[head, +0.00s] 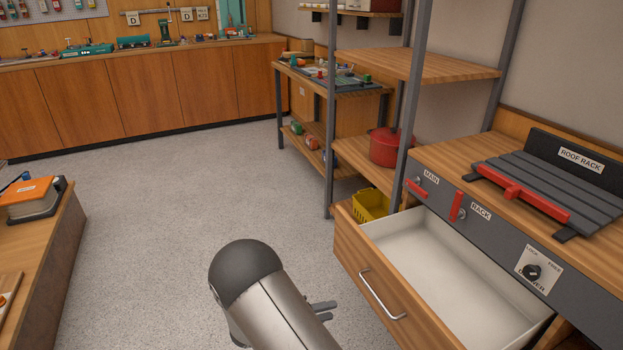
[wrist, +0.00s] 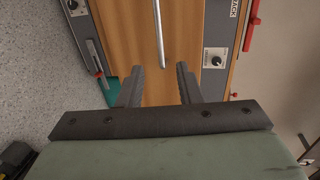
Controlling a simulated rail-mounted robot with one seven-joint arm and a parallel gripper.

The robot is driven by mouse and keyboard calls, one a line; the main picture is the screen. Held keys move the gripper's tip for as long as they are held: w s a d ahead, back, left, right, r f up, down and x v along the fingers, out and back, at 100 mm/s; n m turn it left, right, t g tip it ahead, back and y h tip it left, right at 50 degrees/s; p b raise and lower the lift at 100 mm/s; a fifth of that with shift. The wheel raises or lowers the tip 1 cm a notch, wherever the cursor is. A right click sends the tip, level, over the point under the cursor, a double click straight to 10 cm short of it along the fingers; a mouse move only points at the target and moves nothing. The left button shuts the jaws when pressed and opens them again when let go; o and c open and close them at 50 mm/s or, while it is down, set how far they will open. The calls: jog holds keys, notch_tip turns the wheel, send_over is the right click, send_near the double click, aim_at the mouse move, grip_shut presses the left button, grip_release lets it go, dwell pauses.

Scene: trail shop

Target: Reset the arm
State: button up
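My arm (head: 265,300) reaches in from the bottom of the head view, with its rounded dark joint above the floor left of the drawer. My gripper shows in the wrist view (wrist: 159,78) with two dark fingers spread apart. A wooden front with a bar handle (wrist: 160,35) lies beyond the fingertips, and nothing is held between them. In the head view only a small grey part of the gripper (head: 322,311) shows beside the arm; the rest is hidden. The wooden drawer (head: 362,276) with its metal handle (head: 382,296) is pulled out and its white inside looks empty.
A counter panel with red levers (head: 457,206) and a dark knob (head: 532,271) runs above the drawer. A roof rack (head: 540,185) sits on top. Shelves hold a red pot (head: 387,147) and yellow basket (head: 370,204). A low table (head: 52,250) stands left; the floor between is clear.

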jog(key=s+d+r+m+g+y+p, duration=0.2)
jog(key=s+d+r+m+g+p, duration=0.15)
jog(key=r+m, duration=0.4)
jog(key=s+d+r+m+g+y+p, duration=0.2)
jog(key=s+d+r+m+p, duration=0.15)
jog(key=r+m, duration=0.35)
jog(key=s+d+r+m+g+y+p, duration=0.25)
jog(key=s+r+m, duration=0.3)
jog(key=r, duration=0.35)
jog(key=s+r+m+t+y+p, duration=0.1)
jog(key=s+r+m+y+p, duration=0.3)
jog(key=m, duration=0.6)
jog(key=s+r+m+t+y+p, duration=0.1)
jog(key=s+r+m+y+p, duration=0.3)
jog(key=s+r+m, duration=0.4)
notch_tip(320, 180, up, 2)
jog(key=shift+a+r+m+t, duration=0.25)
jog(key=shift+a+m+t, duration=0.05)
jog(key=shift+m, duration=0.7)
